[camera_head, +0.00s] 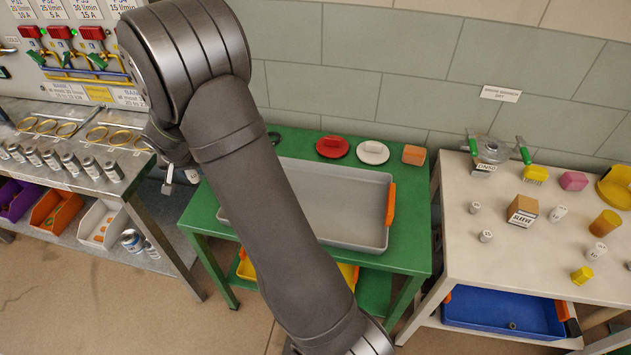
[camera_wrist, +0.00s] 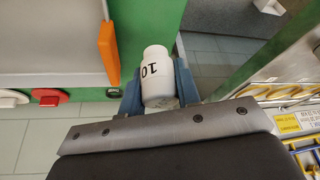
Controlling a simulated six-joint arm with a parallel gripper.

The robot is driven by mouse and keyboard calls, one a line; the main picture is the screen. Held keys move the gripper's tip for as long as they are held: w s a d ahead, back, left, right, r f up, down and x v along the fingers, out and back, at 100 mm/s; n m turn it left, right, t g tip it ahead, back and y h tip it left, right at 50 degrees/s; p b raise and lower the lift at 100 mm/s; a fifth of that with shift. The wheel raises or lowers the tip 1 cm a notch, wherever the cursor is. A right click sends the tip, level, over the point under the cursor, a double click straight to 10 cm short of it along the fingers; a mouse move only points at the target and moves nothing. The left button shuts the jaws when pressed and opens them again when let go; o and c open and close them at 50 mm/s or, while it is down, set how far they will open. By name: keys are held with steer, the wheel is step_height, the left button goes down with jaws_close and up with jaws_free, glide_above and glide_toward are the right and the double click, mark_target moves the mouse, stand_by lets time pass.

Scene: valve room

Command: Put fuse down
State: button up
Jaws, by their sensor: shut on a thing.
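The fuse (camera_wrist: 157,82) is a white cylinder with a narrower cap and a black "10" on its side. In the wrist view my gripper (camera_wrist: 158,88) is shut on it, with one blue-grey finger on each side. The held fuse is over or beside the edge of the green table (camera_wrist: 148,22), near the orange handle of the grey tray (camera_wrist: 50,40). I cannot tell its height above the surfaces. In the head view my arm hides much of the gripper area and part of the tray.
Left is a steel bench (camera_head: 135,181) with several small cylinders and brass rings, below a valve panel (camera_head: 75,50). Red (camera_head: 332,147) and white (camera_head: 372,152) round pieces lie behind the tray (camera_head: 345,243), which looks empty where visible. A cream table (camera_head: 465,258) with several objects stands right.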

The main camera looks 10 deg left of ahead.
steer(key=shift+f, duration=6.35)
steer(key=shift+f, duration=0.15)
steer(key=o, duration=1)
steer(key=v, duration=1.2)
steer(key=shift+w, duration=0.1)
